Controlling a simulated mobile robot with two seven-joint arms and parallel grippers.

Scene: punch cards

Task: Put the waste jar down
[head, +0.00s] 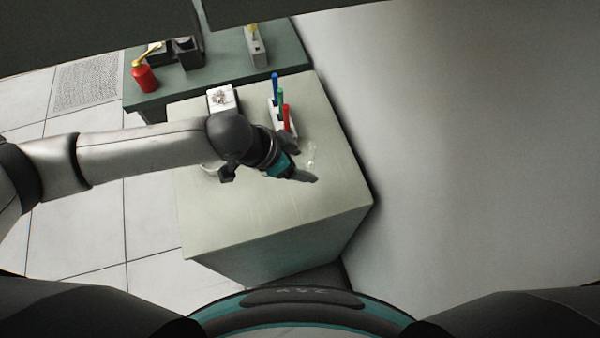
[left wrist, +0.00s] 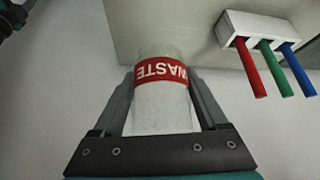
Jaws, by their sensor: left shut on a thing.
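The waste jar (left wrist: 160,112) is a clear or whitish cylinder with a red band reading WASTE, upside down in the left wrist view. My left gripper (left wrist: 163,88) has one finger on each side of it and is shut on it. In the head view the gripper (head: 305,172) is over the right part of the pale cabinet top (head: 270,205), and the jar (head: 312,153) shows only as a faint glassy shape beside the fingers. I cannot tell whether its base touches the top. My right gripper is not in view.
A white holder (head: 291,131) with red, green and blue pens stands just behind the jar; it also shows in the left wrist view (left wrist: 227,27). A white box (head: 221,97) sits at the back. A green bench (head: 215,62) holds a red bottle (head: 145,78). The front of the top is clear.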

